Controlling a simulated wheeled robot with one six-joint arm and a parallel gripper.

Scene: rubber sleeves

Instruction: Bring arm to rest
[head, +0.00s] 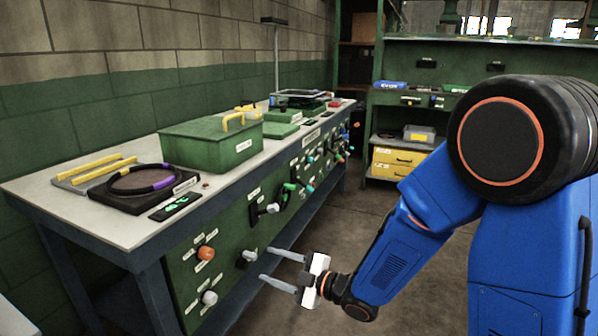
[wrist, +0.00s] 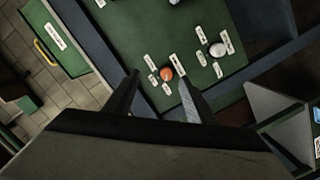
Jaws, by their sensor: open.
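My blue arm reaches in from the right in the head view. My gripper (head: 274,267) is open and empty, with its two pale fingers pointing left at the bench's green front panel (head: 228,235). It appears apart from the panel. Near the fingers on the panel are a white knob (head: 248,257), an orange knob (head: 205,252) and another white knob (head: 209,298). In the wrist view the open fingers (wrist: 160,90) frame the orange knob (wrist: 167,74), and a white knob (wrist: 217,50) is to the right.
The bench top (head: 108,225) holds a green box with a yellow handle (head: 212,143), a black ring with a purple band (head: 142,180) and a small display (head: 176,207). A shelf with yellow drawers (head: 397,160) stands at the back. The floor (head: 385,207) between is clear.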

